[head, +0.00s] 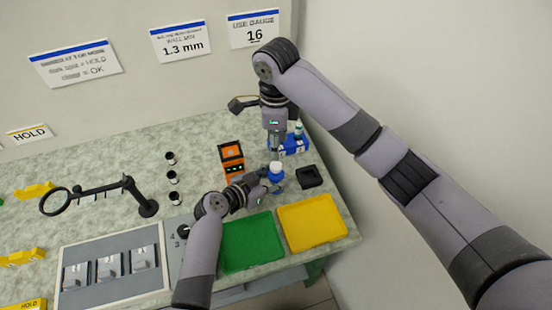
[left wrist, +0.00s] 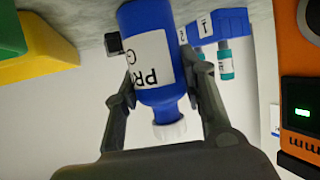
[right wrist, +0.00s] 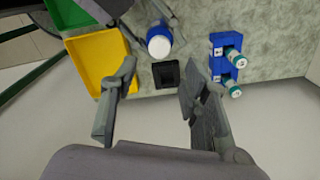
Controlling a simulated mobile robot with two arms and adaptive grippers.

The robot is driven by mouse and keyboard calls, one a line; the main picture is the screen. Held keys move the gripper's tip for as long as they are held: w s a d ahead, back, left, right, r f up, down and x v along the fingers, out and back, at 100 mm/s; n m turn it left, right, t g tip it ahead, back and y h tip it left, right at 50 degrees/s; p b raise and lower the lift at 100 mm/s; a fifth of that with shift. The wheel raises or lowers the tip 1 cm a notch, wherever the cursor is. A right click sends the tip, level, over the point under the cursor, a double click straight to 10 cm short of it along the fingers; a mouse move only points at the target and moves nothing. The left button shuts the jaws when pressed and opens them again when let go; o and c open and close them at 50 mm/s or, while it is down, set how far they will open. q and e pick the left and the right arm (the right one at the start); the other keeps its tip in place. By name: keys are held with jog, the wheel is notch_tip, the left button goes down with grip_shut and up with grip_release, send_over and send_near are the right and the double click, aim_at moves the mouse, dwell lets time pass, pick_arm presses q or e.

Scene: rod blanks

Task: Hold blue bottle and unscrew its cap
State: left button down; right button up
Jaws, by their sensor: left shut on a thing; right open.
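The blue bottle (head: 276,179) stands upright in the head view, with its white cap (head: 276,167) on top. My left gripper (head: 264,183) is shut on the bottle from the side; in the left wrist view its fingers (left wrist: 158,72) flank the blue body (left wrist: 150,22), and the white cap (left wrist: 168,131) is clear of them. My right gripper (head: 275,147) points down, above and behind the bottle in the head view. In the right wrist view its fingers (right wrist: 159,72) are open and empty, and the cap (right wrist: 159,46) shows beyond them from above.
A blue rack (right wrist: 218,41) with teal-capped vials stands close by. A black square dish (head: 308,177), a yellow tray (head: 342,222) and a green tray (head: 248,258) lie near the bottle. An orange device (head: 232,158) stands left of it. A magnifier stand (head: 147,207) is farther left.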

aim_at(276, 165)
notch_tip(276, 165, down, 8)
jog(key=shift+f, duration=0.1)
dwell(0.4)
grip_shut()
dwell(0.5)
